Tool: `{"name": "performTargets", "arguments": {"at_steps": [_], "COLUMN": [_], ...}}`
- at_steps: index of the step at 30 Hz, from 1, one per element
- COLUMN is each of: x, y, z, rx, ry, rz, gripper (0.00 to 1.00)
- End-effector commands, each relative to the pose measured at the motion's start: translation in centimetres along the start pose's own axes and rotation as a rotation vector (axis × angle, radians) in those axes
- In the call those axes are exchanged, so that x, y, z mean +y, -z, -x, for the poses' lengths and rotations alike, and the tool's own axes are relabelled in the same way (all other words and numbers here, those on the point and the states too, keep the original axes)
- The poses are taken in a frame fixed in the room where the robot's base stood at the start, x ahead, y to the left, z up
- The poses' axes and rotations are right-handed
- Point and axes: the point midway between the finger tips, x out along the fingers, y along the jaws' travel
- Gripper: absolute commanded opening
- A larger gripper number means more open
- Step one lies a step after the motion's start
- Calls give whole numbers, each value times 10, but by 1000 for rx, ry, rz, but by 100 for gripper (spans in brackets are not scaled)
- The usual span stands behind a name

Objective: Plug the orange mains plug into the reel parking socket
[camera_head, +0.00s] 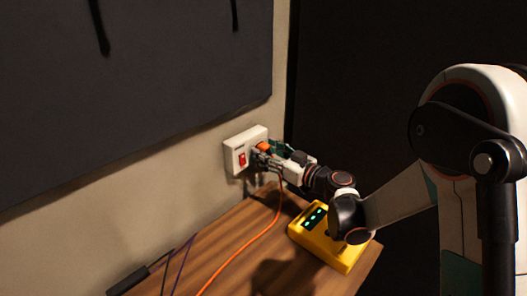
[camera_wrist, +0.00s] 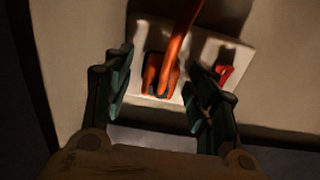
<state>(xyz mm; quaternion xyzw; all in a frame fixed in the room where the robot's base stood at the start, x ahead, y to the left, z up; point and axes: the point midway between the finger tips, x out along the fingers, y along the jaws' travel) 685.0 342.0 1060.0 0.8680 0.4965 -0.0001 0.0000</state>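A white socket box (camera_head: 237,158) with a red switch is fixed to the wall above the wooden desk. Small lettering on it is unreadable. The orange plug (camera_head: 264,147) is at its right part, partly covered by my gripper (camera_head: 268,157). In the wrist view the orange plug (camera_wrist: 151,80) sits against the face of the white socket box (camera_wrist: 218,48), with its orange cable running up the picture. The green-dark fingers stand apart on either side of the plug, with visible gaps, so my gripper is open. I cannot tell how deep the plug sits.
A yellow box (camera_head: 327,248) with green lights lies on the desk (camera_head: 222,250) below my arm. The orange cable (camera_head: 261,233) runs down across the desk. A purple cable (camera_head: 183,262) and a dark bar (camera_head: 128,281) lie at lower left. A dark panel (camera_head: 130,85) covers the wall above.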

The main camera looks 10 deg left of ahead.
Motion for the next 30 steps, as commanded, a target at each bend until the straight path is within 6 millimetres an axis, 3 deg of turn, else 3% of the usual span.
{"name": "performTargets", "arguments": {"at_steps": [1, 6, 30], "x": [0, 0, 0], "y": [0, 0, 0], "z": [0, 0, 21], "rx": [0, 0, 0], "ry": [0, 0, -1], "rz": [0, 0, 0], "gripper": [37, 0, 0]}}
